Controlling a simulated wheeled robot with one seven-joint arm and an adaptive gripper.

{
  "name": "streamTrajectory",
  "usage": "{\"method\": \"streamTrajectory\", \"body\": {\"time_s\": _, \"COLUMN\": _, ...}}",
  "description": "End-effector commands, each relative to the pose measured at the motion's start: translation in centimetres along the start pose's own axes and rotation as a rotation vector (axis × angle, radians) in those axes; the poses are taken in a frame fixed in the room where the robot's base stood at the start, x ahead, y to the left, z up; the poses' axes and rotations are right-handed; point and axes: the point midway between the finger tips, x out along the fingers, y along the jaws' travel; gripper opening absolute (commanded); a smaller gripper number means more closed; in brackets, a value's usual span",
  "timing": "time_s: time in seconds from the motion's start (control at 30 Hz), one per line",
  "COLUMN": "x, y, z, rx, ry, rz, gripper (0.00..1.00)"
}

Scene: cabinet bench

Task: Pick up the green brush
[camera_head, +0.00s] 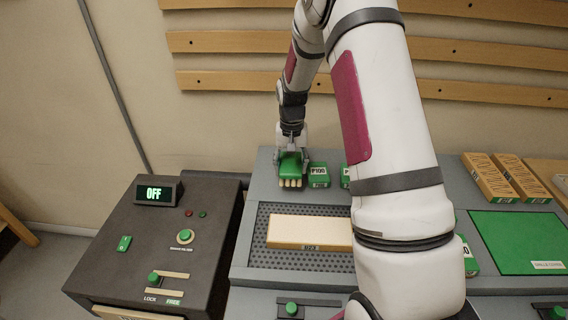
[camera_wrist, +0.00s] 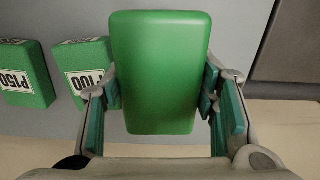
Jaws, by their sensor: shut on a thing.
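The green brush (camera_head: 291,165) has a green body with pale bristles showing at its near lower edge in the head view. It is at the back left of the grey bench. In the wrist view the green body (camera_wrist: 160,70) fills the middle, between the two fingers. My gripper (camera_head: 291,158) is shut on it from above, with a finger on each side. The fingers with teal pads also show in the wrist view (camera_wrist: 163,108). I cannot tell whether the brush touches the bench or is just above it.
Green blocks marked P100 (camera_head: 318,175) and P150 (camera_wrist: 24,75) stand beside the brush. A pale block (camera_head: 310,231) lies on the perforated panel in front. A dark control box (camera_head: 160,240) reading OFF stands left. A green mat (camera_head: 520,240) lies right. My arm hides the bench's middle.

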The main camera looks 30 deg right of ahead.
Motion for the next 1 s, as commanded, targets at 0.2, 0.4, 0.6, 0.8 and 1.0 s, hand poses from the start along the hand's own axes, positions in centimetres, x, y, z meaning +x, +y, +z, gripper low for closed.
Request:
{"method": "streamTrajectory", "body": {"time_s": 0.2, "x": -0.6, "y": 2.9, "z": 4.3, "rx": 0.0, "ry": 0.001, "rz": 0.0, "gripper": 0.22}}
{"method": "streamTrajectory", "body": {"time_s": 0.4, "x": -0.9, "y": 5.0, "z": 7.5, "rx": 0.0, "ry": 0.001, "rz": -0.001, "gripper": 0.22}}
{"method": "streamTrajectory", "body": {"time_s": 0.6, "x": -1.1, "y": 6.3, "z": 9.4, "rx": -0.001, "ry": 0.001, "rz": -0.001, "gripper": 0.22}}
{"method": "streamTrajectory", "body": {"time_s": 0.8, "x": -1.1, "y": 6.7, "z": 10.1, "rx": -0.001, "ry": 0.001, "rz": -0.001, "gripper": 0.22}}
{"method": "streamTrajectory", "body": {"time_s": 1.0, "x": -1.1, "y": 6.8, "z": 10.1, "rx": -0.001, "ry": 0.001, "rz": -0.001, "gripper": 0.22}}
